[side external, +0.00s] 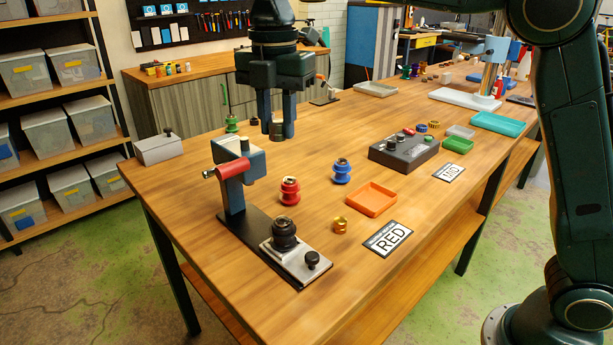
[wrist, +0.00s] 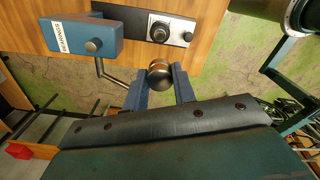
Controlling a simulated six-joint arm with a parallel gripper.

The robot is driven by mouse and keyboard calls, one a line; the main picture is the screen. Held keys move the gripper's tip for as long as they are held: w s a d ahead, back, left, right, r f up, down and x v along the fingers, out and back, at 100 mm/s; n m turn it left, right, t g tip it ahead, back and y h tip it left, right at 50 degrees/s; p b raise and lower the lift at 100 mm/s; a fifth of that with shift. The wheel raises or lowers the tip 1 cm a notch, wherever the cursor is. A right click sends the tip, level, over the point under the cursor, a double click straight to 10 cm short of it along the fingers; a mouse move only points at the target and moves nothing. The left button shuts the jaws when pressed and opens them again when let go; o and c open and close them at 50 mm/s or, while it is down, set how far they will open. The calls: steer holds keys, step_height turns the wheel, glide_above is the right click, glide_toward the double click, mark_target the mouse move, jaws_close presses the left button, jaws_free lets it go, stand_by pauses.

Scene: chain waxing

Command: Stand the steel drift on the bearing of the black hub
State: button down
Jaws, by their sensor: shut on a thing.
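My gripper (side external: 277,122) is shut on the steel drift (side external: 278,132), a short grey cylinder whose end shows below the fingertips. In the wrist view the drift's round end (wrist: 160,71) sits between the two blue fingers. The black hub (side external: 285,234) stands upright on a steel plate at the near end of the dark base. In the wrist view the hub (wrist: 159,31) lies beyond the drift, with a lighter round centre; I cannot make out the bearing clearly. The drift is in the air, apart from the hub, and beyond the blue press in the side view.
The blue press (side external: 236,165) with its red-ended handle stands on the base behind the hub; its head (wrist: 78,38) is left of the hub in the wrist view. Red (side external: 290,191) and blue (side external: 342,171) hubs, an orange tray (side external: 372,199) and a brass ring (side external: 340,225) stand to the right.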

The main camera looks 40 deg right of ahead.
glide_above(282, 220)
step_height(282, 220, down, 12)
steer(key=shift+f, duration=0.2)
steer(key=shift+f, duration=2.15)
steer(key=shift+f, duration=0.15)
steer(key=c, duration=1.1)
jaws_free()
steer(key=shift+c, duration=0.2)
step_height(282, 220, up, 12)
steer(key=shift+r, duration=0.2)
